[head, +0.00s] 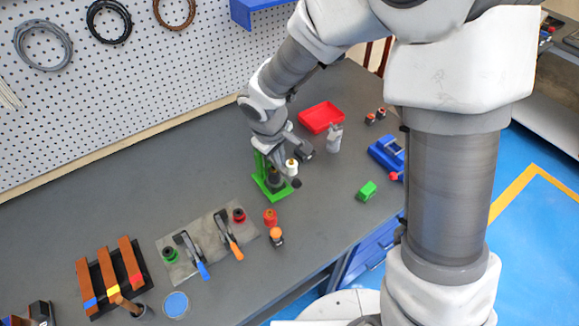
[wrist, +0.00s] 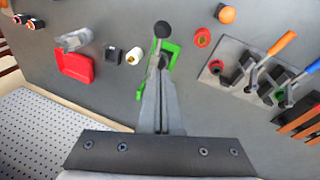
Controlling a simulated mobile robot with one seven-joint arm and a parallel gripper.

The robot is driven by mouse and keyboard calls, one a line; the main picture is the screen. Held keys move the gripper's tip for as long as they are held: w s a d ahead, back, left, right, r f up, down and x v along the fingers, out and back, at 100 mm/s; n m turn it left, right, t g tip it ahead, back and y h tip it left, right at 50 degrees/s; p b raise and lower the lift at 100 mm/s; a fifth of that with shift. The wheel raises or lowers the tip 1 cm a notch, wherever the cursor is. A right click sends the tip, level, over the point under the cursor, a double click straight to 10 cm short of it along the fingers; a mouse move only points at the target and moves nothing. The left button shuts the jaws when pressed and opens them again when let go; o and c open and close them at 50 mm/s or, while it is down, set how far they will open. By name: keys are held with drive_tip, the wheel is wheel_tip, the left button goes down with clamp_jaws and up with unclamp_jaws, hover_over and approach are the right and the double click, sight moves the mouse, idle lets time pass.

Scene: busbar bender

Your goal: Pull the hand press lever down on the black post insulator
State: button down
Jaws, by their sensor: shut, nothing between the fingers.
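The green hand press (head: 272,190) stands on the grey bench, near its middle. My gripper (head: 279,168) is over it and hides much of the press. In the wrist view, the gripper's fingers (wrist: 161,66) are together and empty, pointing at the press. Green parts of the press (wrist: 173,52) show beside the fingertips. A dark round knob (wrist: 162,30), apparently the lever's end, shows just beyond the fingertips; I cannot tell whether they touch the lever. A dark body inside the press may be the black post insulator, but it is mostly hidden.
A white cylinder (head: 292,168) stands close beside the press. Red and orange-topped insulators (head: 270,217) stand in front. A mat with toggle clamps (head: 205,242) lies front left.

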sight(293, 185)
drive_tip(key=shift+s+d+f, duration=0.15)
drive_tip(key=shift+d+f, duration=0.25)
drive_tip(key=shift+f, duration=0.35)
drive_tip(key=shift+s+d+f, duration=0.15)
drive_tip(key=shift+d+f, duration=0.3)
drive_tip(key=shift+f, duration=0.3)
drive_tip(key=shift+s+d+f, duration=0.15)
drive_tip(key=shift+d+f, duration=0.25)
drive_tip(key=shift+f, duration=0.35)
drive_tip(key=f+b, duration=0.3)
drive_tip(key=b, duration=0.1)
drive_tip(key=shift+s+d, duration=0.25)
drive_tip(key=shift+s, duration=0.1)
drive_tip(key=shift+s+d+f+b, duration=0.1)
drive_tip(key=shift+s+f+b, duration=0.1)
drive_tip(key=shift+b, duration=0.25)
drive_tip(key=shift+r, duration=0.1)
